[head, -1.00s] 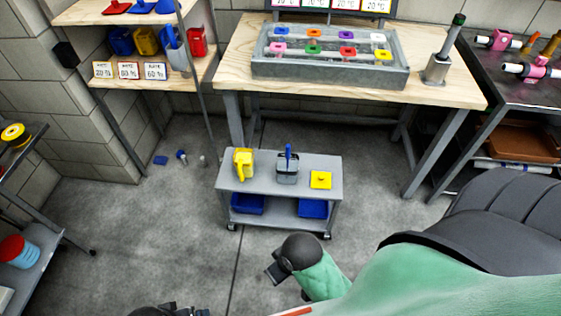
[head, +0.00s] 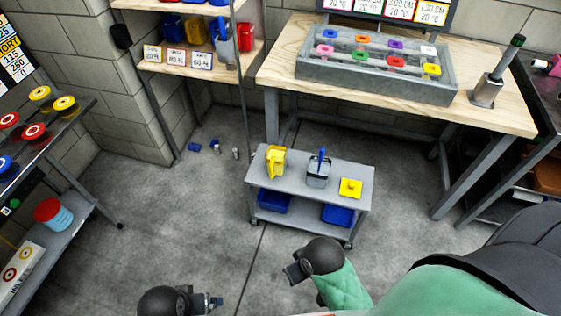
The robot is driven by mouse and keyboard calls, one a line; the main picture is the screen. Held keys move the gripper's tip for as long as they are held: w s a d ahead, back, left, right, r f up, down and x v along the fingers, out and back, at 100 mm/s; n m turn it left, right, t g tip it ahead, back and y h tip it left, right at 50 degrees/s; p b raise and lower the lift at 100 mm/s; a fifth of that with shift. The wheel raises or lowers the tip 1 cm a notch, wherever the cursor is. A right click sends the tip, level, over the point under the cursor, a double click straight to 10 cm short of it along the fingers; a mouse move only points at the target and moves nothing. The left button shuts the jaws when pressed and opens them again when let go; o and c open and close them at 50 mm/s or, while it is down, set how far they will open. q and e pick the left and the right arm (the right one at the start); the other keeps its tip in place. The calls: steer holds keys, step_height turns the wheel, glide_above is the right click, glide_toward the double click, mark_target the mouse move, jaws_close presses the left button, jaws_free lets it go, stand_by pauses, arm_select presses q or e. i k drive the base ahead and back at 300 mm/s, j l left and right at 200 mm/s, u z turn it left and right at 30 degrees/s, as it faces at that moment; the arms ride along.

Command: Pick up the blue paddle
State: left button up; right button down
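A blue upright handle (head: 321,156) stands in a clear grey container (head: 318,175) on the small grey cart. It may be the paddle; its lower end is hard to make out. A flat blue piece (head: 219,2) shows on the upper shelf at the top edge, mostly cut off. My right gripper (head: 293,271) is in front of the cart, lower and nearer to me, apart from it. My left gripper (head: 216,302) is at the bottom edge, left of the right one. Both look empty, but their finger opening is too small to tell.
The grey cart (head: 362,180) also carries a yellow jug (head: 276,162) and a yellow square lid (head: 350,188); blue bins sit below. A wooden workbench (head: 275,72) stands behind.

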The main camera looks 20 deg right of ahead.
mark_target(321, 150)
steer(key=i+j, duration=0.8)
steer(key=i+j+z, duration=0.1)
steer(key=z, duration=1.65)
